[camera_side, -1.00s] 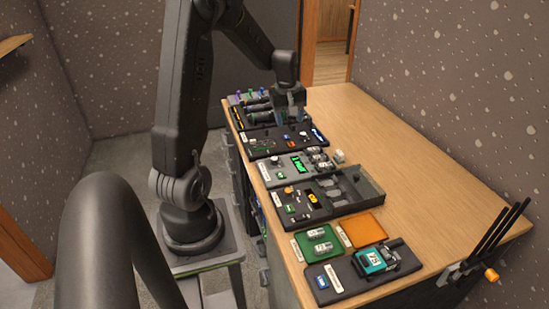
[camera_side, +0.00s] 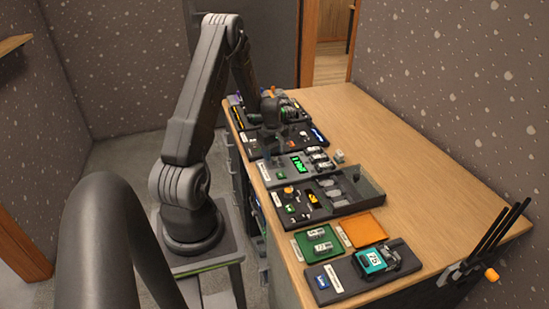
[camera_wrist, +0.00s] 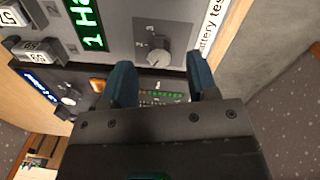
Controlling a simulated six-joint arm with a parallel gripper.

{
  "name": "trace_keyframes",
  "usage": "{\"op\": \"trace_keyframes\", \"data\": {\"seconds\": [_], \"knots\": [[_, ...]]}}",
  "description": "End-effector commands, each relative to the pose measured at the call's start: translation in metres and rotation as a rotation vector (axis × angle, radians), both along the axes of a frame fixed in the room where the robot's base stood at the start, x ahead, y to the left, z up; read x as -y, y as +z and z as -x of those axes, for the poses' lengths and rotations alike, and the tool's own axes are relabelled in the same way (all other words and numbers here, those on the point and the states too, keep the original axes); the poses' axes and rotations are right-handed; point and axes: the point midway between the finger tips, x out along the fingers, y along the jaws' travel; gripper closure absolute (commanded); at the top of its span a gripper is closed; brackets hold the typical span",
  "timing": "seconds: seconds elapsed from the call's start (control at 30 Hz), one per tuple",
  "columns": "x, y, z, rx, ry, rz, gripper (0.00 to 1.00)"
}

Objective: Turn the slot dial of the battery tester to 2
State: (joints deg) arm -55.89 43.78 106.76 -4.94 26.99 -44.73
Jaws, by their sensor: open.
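The battery tester (camera_wrist: 190,38) is a grey panel labelled "battery tester". It also shows in the side view (camera_side: 268,175). The tester's green display (camera_wrist: 88,22) shows "1 Ha", the rest cut off. In the side view my gripper (camera_side: 280,135) hangs over the panels just behind the tester; contact is not visible.
Batteries (camera_wrist: 40,50) sit on the tester at left in the wrist view. A dark panel (camera_side: 310,138) lies behind the tester, and a dark tray unit (camera_side: 345,205) lies in front.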

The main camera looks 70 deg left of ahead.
Motion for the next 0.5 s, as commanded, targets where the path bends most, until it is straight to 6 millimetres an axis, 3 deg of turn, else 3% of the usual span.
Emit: {"op": "trace_keyframes", "data": {"seconds": [0.2,0.5], "knots": [[0.000,-0.022,-0.002,0.000,0.000,0.000,0.46],[-0.001,-0.026,-0.002,0.001,0.000,-0.001,0.46]]}}
